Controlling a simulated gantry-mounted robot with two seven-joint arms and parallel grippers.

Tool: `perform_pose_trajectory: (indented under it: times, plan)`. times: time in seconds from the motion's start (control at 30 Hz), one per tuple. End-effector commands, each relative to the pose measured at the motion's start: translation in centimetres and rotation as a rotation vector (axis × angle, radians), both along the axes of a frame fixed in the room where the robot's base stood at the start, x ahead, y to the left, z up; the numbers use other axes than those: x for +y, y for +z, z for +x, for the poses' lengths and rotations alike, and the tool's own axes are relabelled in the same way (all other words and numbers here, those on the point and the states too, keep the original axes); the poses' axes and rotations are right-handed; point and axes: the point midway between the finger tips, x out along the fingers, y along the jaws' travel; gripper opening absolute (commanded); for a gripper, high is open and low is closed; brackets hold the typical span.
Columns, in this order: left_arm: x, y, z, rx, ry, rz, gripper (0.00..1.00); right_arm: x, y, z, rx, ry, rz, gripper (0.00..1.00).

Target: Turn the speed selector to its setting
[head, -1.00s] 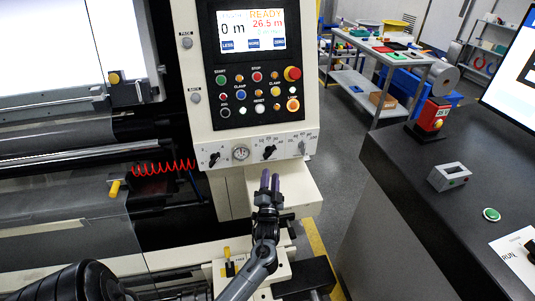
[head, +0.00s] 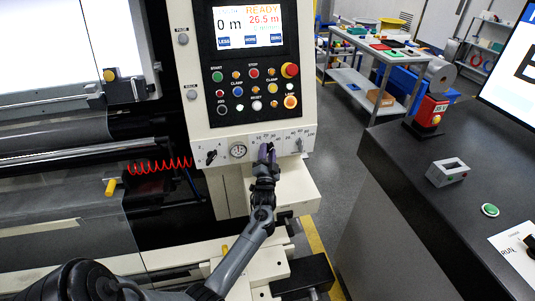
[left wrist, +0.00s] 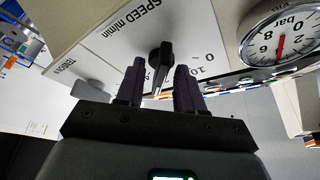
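The speed selector is a black knob (left wrist: 161,60) with a bar-shaped handle on the pale lower strip of the machine panel. It shows in the left wrist view beside upside-down "SPEED m/min" lettering and numbers. My left gripper (head: 267,153) is at the selector in the head view and hides most of it. In the left wrist view the two dark fingers of the gripper (left wrist: 160,70) are apart, one on each side of the handle. I cannot tell whether they touch it. Which number the handle points at is unclear. My right gripper is not in view.
A pressure gauge (head: 238,150) and a black knob (head: 211,156) sit left of the selector; a tension knob (head: 300,144) sits right. Buttons and a red emergency stop (head: 290,70) are above. A dark desk (head: 400,180) stands at the right.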

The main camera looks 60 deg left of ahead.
Motion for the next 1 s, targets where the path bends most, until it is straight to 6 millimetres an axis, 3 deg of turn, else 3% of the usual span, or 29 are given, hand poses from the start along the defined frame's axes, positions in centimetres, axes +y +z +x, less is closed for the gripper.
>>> perform_pose_trajectory:
  times: [0.27, 0.53, 1.0]
  plan:
    - [0.13, 0.02, 0.06, 0.001, 0.001, 0.0, 0.37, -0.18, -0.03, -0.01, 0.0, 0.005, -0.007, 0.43]
    - [0.11, 0.02, 0.06, 0.0, 0.001, -0.001, 0.0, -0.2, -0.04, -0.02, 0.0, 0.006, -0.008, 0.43]
    - [0.09, -0.21, 0.09, -0.064, 0.001, -0.023, 0.0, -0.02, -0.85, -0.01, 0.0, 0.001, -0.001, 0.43]
